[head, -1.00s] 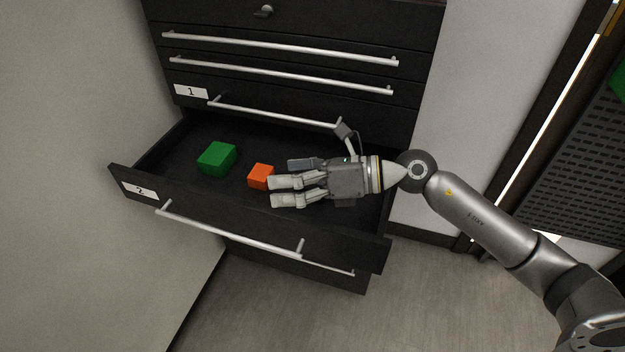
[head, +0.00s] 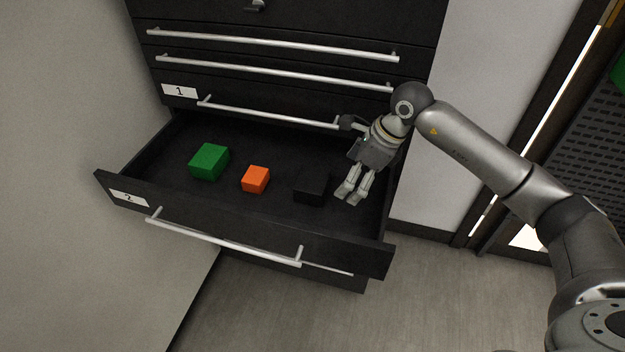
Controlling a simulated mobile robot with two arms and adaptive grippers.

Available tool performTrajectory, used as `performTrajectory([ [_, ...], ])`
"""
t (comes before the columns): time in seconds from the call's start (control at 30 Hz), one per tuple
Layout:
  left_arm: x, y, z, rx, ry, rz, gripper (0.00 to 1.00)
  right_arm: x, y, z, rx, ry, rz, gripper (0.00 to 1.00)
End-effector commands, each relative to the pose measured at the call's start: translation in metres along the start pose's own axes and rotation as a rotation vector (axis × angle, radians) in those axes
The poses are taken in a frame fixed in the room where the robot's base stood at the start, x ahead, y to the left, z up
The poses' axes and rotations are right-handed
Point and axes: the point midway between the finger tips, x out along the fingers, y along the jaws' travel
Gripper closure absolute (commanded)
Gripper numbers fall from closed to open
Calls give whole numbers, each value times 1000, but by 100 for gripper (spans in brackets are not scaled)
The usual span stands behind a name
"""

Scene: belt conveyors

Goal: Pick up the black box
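The black box (head: 312,189) lies in the open drawer marked 2, to the right of the orange block. It is dark against the dark drawer floor, so its edges are faint. My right gripper (head: 350,186) is over the right part of the drawer, just right of the black box, with its two long pale fingers pointing down and slightly left. Its fingers are spread and hold nothing. Whether a finger touches the box cannot be told. My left gripper is not in view.
A green block (head: 209,161) and an orange block (head: 255,179) lie left of the black box. The drawer's front panel (head: 240,222) and its bar handle bound the near side. Closed drawers with long bar handles (head: 270,72) stand above the back.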

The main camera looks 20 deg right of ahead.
Motion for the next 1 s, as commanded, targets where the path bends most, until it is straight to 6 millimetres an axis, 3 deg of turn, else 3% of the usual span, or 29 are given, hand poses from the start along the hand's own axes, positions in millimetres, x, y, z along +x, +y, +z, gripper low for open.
performTrajectory([
  [0.2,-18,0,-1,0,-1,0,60,11,1,37,0,-3,3,0],
  [0.4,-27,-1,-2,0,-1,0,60,22,0,61,1,-3,2,0],
  [0.63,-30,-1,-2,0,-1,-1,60,32,1,68,1,-1,3,0],
  [1.0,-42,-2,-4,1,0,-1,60,76,0,67,2,-1,1,0],
])
